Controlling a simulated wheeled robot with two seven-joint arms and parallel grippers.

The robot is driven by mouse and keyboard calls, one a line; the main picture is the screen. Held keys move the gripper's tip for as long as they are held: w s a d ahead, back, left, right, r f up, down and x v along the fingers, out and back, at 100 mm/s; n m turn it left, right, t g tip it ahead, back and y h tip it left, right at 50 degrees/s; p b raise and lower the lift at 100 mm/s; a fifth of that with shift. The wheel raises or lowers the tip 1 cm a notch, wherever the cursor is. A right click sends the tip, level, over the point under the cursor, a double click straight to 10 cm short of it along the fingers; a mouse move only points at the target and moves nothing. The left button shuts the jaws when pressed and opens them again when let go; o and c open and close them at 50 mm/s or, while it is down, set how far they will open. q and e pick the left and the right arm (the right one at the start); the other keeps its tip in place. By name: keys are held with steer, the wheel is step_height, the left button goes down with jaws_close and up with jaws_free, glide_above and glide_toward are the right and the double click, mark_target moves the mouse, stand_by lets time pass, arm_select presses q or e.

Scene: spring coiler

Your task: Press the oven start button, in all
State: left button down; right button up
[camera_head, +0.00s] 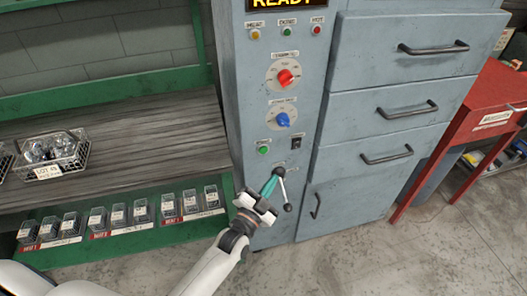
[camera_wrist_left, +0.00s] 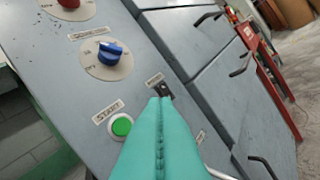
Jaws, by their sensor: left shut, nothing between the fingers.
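The oven's grey control panel (camera_head: 238,88) stands upright in the middle of the head view, with a lit READY display (camera_head: 283,3) at its top. The green start button (camera_head: 263,150) sits low on the panel; in the left wrist view the round green button (camera_wrist_left: 122,126) has a START label beside it. My left gripper (camera_head: 270,185) is shut and empty, with teal fingers, below and slightly right of the button in the head view. In the wrist view its fingertips (camera_wrist_left: 160,101) appear right of the button, near a black rocker switch (camera_wrist_left: 165,90). Contact with the panel cannot be told. My right gripper is not in view.
A red knob (camera_head: 285,77) and a blue knob (camera_head: 283,120) sit above the button. A metal lever (camera_head: 281,174) is close to the gripper. Grey drawers (camera_head: 395,110) stand right, a wooden bench (camera_head: 120,130) left. Open floor (camera_head: 380,260) lies in front.

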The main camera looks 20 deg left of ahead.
mark_target(267, 150)
arm_select(q)
steer(key=shift+w+a+b, duration=0.6)
steer(key=shift+w+a, duration=0.2)
steer(key=shift+w, duration=0.4)
steer(key=shift+w+a+b, duration=0.65)
steer(key=shift+w+a, duration=0.15)
steer(key=shift+w, duration=0.35)
steer(key=shift+w+a+b, duration=0.6)
steer(key=shift+w+a, duration=0.2)
steer(key=shift+w, duration=0.4)
steer(key=shift+w+a, duration=0.1)
steer(key=shift+w+a, duration=0.15)
steer(key=shift+w, duration=0.1)
steer(key=shift+w+a, duration=0.2)
steer(key=shift+w, duration=0.05)
stand_by(0.3)
steer(key=shift+s+d, duration=0.45)
steer(key=shift+s, duration=0.2)
steer(key=shift+p, duration=0.4)
